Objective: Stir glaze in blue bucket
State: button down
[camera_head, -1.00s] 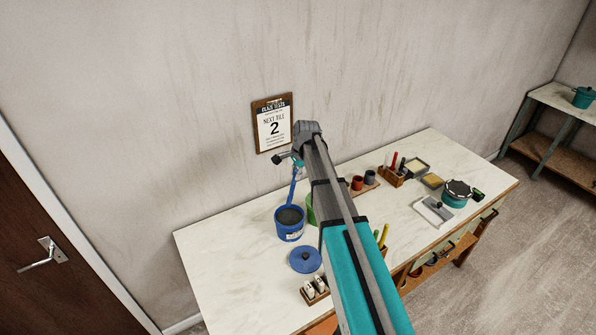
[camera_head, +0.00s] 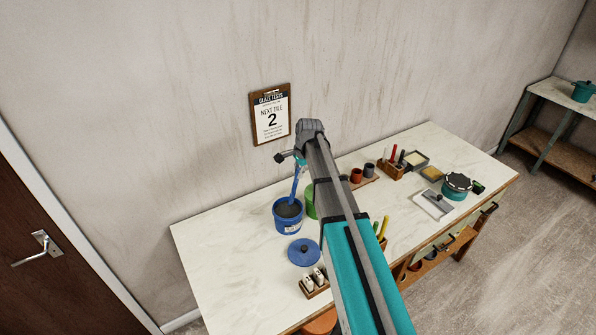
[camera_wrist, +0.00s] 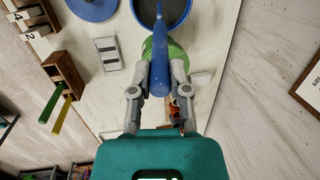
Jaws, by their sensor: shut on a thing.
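The blue bucket (camera_head: 288,225) stands open on the worktable and holds dark grey glaze (camera_head: 289,209). It also shows at the top edge of the wrist view (camera_wrist: 187,20). My gripper (camera_wrist: 160,76) is shut on a blue stirring stick (camera_wrist: 160,48). In the head view the stick (camera_head: 295,184) slants down from my gripper (camera_head: 299,161) into the bucket. Its lower end is in the glaze and hidden. The gripper is above the bucket, and my arm partly covers it in the head view.
A green bucket (camera_head: 310,201) stands right beside the blue one, partly behind my arm. A blue lid (camera_head: 304,252) lies in front on the white worktable (camera_head: 225,260). A rack of numbered tiles (camera_head: 314,283) is near the front edge. A clipboard (camera_head: 271,115) hangs on the wall.

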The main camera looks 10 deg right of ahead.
aim_at(294, 194)
jog(key=shift+s+d+f+b, duration=0.2)
jog(key=shift+f+b, duration=0.25)
jog(key=shift+f, duration=0.2)
jog(key=shift+w+a+f+b, duration=0.25)
jog(key=shift+f+b, duration=1.3)
jog(key=shift+w+a+f+b, duration=0.2)
jog(key=shift+f+b, duration=1.3)
jog(key=shift+b, duration=0.05)
jog(key=shift+w+a+f+b, duration=0.25)
jog(key=shift+f+b, duration=1.3)
jog(key=shift+a, duration=0.2)
